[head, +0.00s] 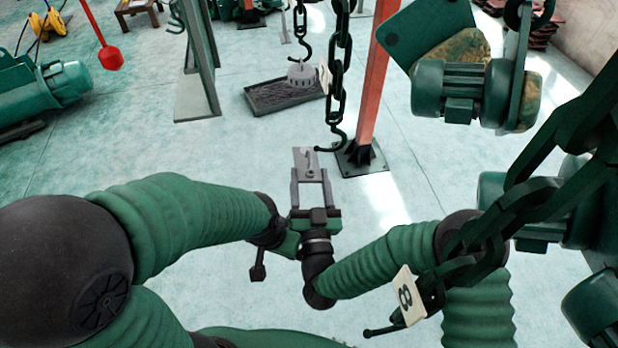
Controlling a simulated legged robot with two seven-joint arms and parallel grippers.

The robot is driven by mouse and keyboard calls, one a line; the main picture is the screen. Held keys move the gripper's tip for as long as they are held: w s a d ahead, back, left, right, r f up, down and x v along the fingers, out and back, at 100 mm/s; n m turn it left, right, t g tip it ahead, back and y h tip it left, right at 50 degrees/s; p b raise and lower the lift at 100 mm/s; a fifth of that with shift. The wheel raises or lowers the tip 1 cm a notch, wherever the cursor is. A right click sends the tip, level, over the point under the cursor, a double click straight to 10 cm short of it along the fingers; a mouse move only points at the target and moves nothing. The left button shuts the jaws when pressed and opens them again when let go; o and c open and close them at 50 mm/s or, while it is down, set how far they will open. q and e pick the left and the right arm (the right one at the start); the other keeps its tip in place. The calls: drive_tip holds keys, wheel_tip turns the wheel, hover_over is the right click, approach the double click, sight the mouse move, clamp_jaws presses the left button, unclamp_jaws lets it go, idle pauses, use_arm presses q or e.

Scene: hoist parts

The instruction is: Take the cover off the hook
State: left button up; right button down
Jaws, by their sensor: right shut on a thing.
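A grey, slotted, dome-shaped cover (301,76) shows at the top centre. A dark hook (302,49) hangs just above it, and I cannot tell whether the two touch. My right gripper (309,180) points away from me, below the cover in the picture. It is shut on a small light-grey piece (304,158) that I cannot identify. My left gripper (273,256) is beside the right one's wrist, partly hidden. I cannot see whether its jaws are open.
A dark tray (262,108) lies on the floor near the cover. A heavy chain (336,90) with a hook hangs before an orange post (374,85). Green hoist motors (463,88) and a chain with a number tag (405,296) crowd the right. Floor at left centre is clear.

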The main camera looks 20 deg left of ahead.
sight(319, 175)
use_arm(q)
drive_tip(key=shift+w+d, duration=0.25)
drive_tip(key=shift+w, duration=0.05)
use_arm(e)
drive_tip(key=shift+y, duration=0.7)
drive_tip(key=s+a+r, duration=0.2)
drive_tip(key=a, duration=0.1)
drive_tip(key=shift+s+r, duration=0.25)
drive_tip(key=shift+s, duration=0.1)
drive_tip(key=shift+w+d, duration=1)
drive_tip(key=shift+w+d+f+b, duration=0.1)
drive_tip(key=shift+w+d+b, duration=0.2)
drive_tip(key=shift+w+d, duration=0.3)
use_arm(q)
drive_tip(key=shift+f, duration=0.3)
use_arm(e)
drive_tip(key=shift+w+d+f, duration=0.25)
drive_tip(key=shift+w+d, duration=0.35)
drive_tip(key=shift+w, duration=0.15)
use_arm(q)
drive_tip(key=shift+a, duration=0.1)
use_arm(e)
drive_tip(key=shift+r, duration=0.25)
